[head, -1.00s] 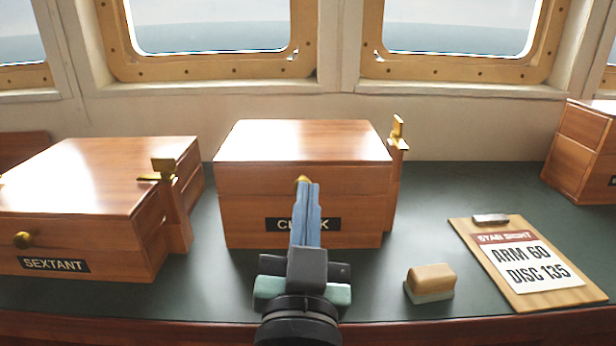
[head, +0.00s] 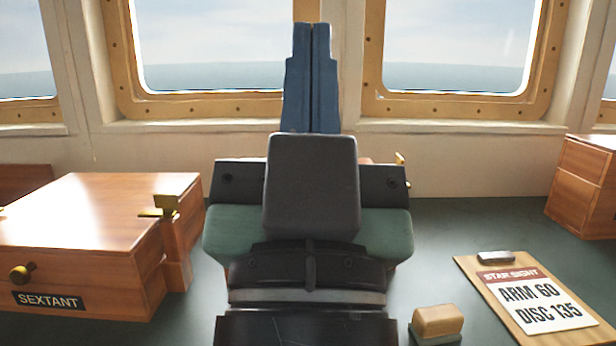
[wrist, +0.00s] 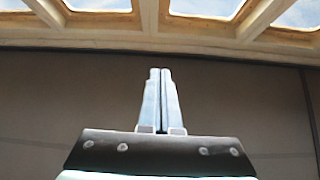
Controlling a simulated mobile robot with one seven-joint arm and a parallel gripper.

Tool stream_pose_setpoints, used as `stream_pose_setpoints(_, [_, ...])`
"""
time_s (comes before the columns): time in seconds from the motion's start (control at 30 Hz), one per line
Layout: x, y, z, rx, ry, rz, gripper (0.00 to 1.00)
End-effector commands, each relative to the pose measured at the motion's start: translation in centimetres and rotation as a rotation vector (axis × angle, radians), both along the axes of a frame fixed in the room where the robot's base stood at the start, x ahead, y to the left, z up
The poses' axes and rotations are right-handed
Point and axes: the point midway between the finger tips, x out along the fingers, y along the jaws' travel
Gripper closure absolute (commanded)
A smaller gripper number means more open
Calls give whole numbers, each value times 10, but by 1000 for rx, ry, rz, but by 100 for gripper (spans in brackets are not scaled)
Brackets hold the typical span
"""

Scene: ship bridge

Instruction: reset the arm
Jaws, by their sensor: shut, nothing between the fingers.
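My gripper (head: 312,30) stands raised in the middle of the head view, its two blue fingers pointing up in front of the windows. The fingers are together with nothing between them. In the wrist view the gripper (wrist: 160,72) also shows shut and empty, with a plain dark wall behind it and window frames above. My gripper and wrist hide nearly all of the middle wooden box, whose brass latch (head: 401,160) shows at the right.
A wooden box labelled SEXTANT (head: 100,220) stands at the left. A clipboard reading ARM 60, DISC 135 (head: 530,300) and a tan block (head: 437,321) lie at the right. Another wooden box (head: 590,185) stands at the far right. The green desktop (head: 450,225) is clear between them.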

Motion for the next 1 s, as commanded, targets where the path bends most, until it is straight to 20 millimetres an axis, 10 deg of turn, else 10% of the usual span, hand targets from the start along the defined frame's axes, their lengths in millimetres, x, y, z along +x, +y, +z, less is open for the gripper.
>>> stream_pose_setpoints(1.0, [-16, 2, 273, -36, -69, -10, 100])
